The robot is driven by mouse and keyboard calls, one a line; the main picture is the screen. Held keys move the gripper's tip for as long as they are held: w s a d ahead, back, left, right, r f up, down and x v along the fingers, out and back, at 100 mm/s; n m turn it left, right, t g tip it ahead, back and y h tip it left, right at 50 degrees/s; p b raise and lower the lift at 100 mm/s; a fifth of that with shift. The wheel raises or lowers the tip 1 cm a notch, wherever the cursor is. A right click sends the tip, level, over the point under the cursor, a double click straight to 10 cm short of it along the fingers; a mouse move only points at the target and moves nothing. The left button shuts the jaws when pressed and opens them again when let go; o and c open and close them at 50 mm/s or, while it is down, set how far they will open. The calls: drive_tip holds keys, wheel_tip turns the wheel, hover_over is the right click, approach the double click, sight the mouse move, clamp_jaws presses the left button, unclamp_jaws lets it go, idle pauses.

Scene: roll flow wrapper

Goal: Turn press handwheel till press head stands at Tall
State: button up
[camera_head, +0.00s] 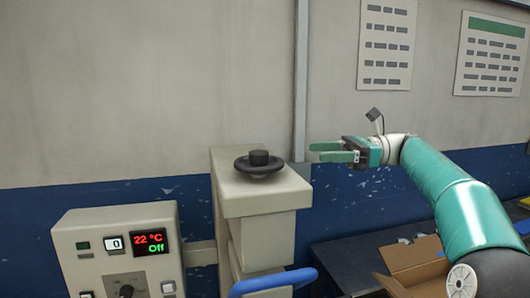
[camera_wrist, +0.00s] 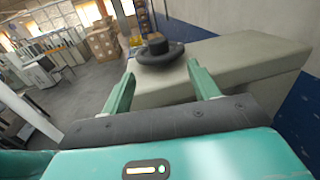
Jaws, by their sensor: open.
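The press handwheel (camera_head: 258,163) is a black disc with a raised hub, lying flat on top of a beige press column (camera_head: 262,195). In the wrist view the handwheel (camera_wrist: 159,52) is ahead of my fingers, on the beige top (camera_wrist: 225,65). My gripper (camera_head: 328,151) is to the right of the handwheel and a little higher in the head view, with nothing between its two green fingers. In the wrist view its open fingers (camera_wrist: 162,90) point towards the handwheel without touching it. The press head and any Tall mark cannot be made out.
A control box (camera_head: 120,250) with a display reading 22 °C and Off stands left of the column. A blue bar (camera_head: 272,282) is in front of the column. An open cardboard box (camera_head: 412,265) lies at the lower right. A vertical conduit (camera_head: 301,80) runs up the wall behind.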

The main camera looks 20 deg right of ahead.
sight(266, 152)
drive_tip(key=a, duration=0.4)
drive_tip(key=w+a, duration=0.1)
drive_tip(key=a, duration=0.8)
drive_tip(key=shift+w+a+r, duration=0.1)
drive_tip(key=shift+w+a, duration=0.15)
drive_tip(key=shift+a, duration=0.05)
drive_tip(key=shift+c, duration=0.2)
drive_tip(key=c, duration=0.9)
